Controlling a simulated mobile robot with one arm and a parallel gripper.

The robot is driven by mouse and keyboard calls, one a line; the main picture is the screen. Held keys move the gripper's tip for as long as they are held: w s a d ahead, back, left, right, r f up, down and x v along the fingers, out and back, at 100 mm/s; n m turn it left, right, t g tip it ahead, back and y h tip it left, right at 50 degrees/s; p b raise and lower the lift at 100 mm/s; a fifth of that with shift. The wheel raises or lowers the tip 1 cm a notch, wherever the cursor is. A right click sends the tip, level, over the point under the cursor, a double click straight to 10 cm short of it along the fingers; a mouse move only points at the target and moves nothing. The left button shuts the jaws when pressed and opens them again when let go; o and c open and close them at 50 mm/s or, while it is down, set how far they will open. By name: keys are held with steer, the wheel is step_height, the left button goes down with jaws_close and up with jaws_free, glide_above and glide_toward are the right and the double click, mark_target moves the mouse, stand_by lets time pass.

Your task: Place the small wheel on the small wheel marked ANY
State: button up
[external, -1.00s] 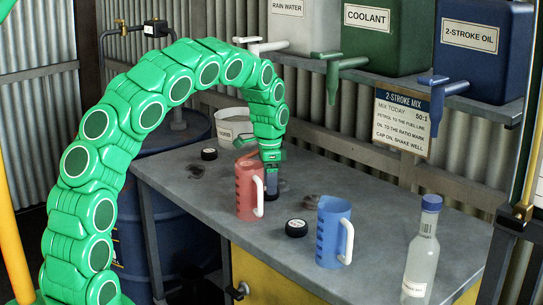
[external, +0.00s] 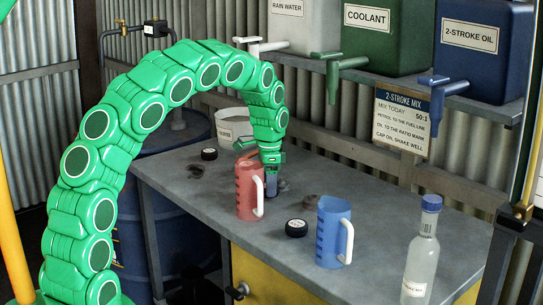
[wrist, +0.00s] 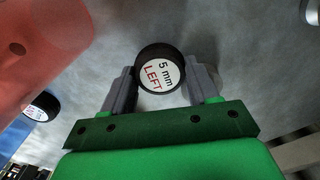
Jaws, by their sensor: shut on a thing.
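A small black wheel with a white face marked "5 mm LEFT" (wrist: 160,69) is between the fingers of my gripper (wrist: 162,88) in the wrist view. My gripper (external: 271,188) is shut on it, pointing down over the bench behind the red jug. Two other small black wheels lie on the bench in the external view: one at the back left (external: 209,154) and one in front (external: 296,227) between the jugs. Their labels are too small to read there. Another small wheel (wrist: 40,105) shows at the left of the wrist view, its marking unreadable.
The red jug (external: 246,192) stands close beside my gripper. A blue jug (external: 328,236) and a clear bottle (external: 422,262) stand further right on the grey bench (external: 390,205). A white bucket (external: 233,128) stands behind. Tanks with taps (external: 387,40) hang above the back.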

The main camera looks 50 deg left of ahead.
steer(key=shift+r, duration=10.25)
steer(key=s+d+n, duration=0.5)
steer(key=s+d, duration=1.4)
steer(key=s, duration=0.3)
glide_above(297, 223)
steer(key=shift+s+f, duration=0.15)
steer(key=shift+f, duration=8.95)
